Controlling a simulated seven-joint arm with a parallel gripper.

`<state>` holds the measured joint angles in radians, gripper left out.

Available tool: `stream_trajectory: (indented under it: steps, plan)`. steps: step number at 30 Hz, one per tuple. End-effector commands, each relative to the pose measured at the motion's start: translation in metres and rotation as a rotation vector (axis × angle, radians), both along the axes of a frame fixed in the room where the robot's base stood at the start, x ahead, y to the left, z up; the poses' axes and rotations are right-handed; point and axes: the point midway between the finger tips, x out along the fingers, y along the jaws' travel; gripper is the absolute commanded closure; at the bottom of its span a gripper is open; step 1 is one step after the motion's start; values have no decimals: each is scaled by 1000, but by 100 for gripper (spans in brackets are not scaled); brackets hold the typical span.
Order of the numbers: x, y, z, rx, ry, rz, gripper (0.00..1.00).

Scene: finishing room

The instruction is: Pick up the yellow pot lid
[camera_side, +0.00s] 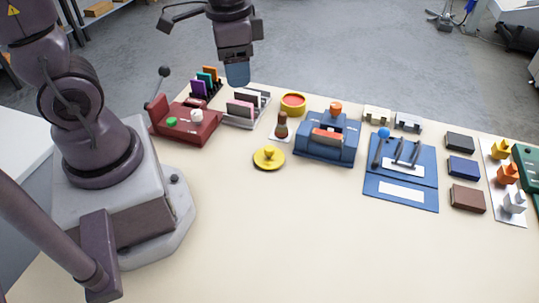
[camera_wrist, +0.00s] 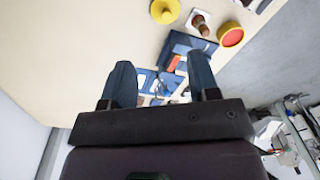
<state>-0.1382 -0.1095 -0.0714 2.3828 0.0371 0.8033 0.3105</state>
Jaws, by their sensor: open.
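The yellow pot lid (camera_side: 269,157) is a round disc with a knob on top. It lies flat on the cream table, left of the blue machine in the side view. In the wrist view the lid (camera_wrist: 165,10) is at the top edge, partly cut off, beyond the fingers. My gripper (camera_side: 238,80) hangs above the far edge of the table, up and left of the lid, well apart from it. In the wrist view its two blue-grey fingers (camera_wrist: 161,85) are spread with nothing held between them.
A stamp (camera_side: 281,127) on a white pad and a yellow pot with red inside (camera_side: 293,104) stand behind the lid. A blue machine (camera_side: 327,140) is to its right, a dark red machine (camera_side: 184,122) to its left. The table (camera_side: 300,230) in front is clear.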

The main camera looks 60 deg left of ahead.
Motion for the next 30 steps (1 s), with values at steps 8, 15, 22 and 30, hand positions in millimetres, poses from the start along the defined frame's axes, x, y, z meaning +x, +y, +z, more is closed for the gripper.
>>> stream_trajectory:
  steps: [8,15,22,30]
  plan:
    - [36,7,-95,-46,160,-690,45]
    - [63,5,-107,-3,87,-1190,45]
    - [64,5,-119,5,81,-1306,45]
    - [63,4,-168,4,82,-1305,45]
